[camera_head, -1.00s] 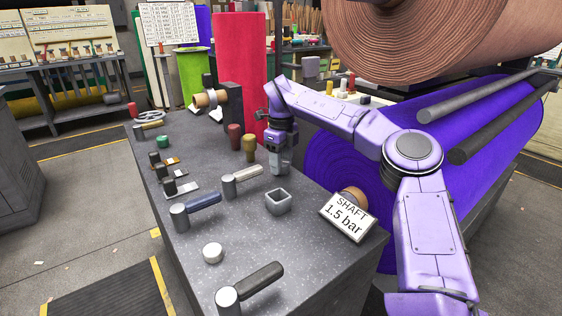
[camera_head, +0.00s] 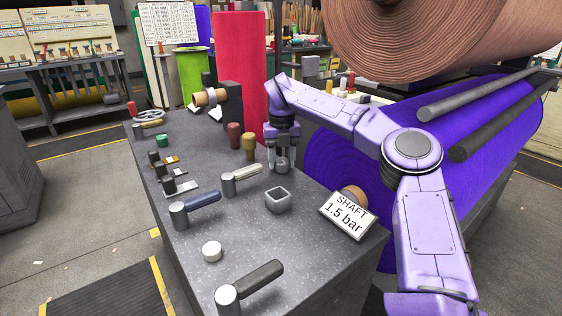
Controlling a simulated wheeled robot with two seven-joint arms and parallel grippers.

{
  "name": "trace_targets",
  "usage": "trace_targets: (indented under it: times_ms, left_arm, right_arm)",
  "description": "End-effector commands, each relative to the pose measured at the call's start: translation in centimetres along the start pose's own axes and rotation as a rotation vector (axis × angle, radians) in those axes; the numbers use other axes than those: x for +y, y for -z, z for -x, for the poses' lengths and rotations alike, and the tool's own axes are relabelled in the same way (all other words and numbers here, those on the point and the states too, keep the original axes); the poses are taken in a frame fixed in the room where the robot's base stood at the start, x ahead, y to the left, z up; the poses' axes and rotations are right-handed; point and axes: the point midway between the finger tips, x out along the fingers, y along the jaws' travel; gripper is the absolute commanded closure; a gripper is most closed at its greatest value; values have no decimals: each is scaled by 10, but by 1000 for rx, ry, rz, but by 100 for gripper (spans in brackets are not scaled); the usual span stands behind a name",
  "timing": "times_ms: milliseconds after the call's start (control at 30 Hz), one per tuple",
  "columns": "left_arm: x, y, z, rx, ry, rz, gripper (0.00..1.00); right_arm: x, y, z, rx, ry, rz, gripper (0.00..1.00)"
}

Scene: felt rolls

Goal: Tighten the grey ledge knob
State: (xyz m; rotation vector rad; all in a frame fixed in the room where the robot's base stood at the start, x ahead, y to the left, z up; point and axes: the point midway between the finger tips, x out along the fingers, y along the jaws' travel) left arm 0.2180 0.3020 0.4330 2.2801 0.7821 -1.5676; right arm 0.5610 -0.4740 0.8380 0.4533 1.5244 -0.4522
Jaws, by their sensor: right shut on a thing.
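My right gripper (camera_head: 282,165) points down at the right edge of the dark speckled console top, just right of the olive-yellow knob. It is shut on a small grey thing (camera_head: 282,163) between its fingers, which looks like the grey ledge knob. The fingers hide most of it, so its angle cannot be told. The red knob (camera_head: 235,135) and the olive-yellow knob (camera_head: 249,147) stand upright in the same row, apart from the gripper. My left gripper is not in view.
The console top (camera_head: 240,215) also bears lever handles (camera_head: 242,179), an open grey square cup (camera_head: 278,200), a white round button (camera_head: 212,251) and a "SHAFT 1.5 bar" sign (camera_head: 348,215).

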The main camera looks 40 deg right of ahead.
Motion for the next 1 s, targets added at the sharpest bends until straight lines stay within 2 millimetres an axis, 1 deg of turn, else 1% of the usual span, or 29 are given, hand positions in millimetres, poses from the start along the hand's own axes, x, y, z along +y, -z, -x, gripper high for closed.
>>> trace_targets:
  times_ms: [200, 400, 900, 933, 1000]
  left_arm:
    - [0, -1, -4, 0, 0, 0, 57]
    - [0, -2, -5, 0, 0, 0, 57]
    - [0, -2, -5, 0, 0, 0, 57]
    - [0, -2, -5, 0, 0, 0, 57]
    - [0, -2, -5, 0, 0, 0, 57]
  right_arm:
    - [-1, -2, 3, -12, -1, -109, 82]
    - [-2, -2, 3, -12, -2, -163, 82]
    - [-2, -2, 4, -14, -3, -181, 82]
    - [-2, -2, 4, -14, -2, -181, 48]
    - [-2, -2, 4, -13, -3, -180, 29]
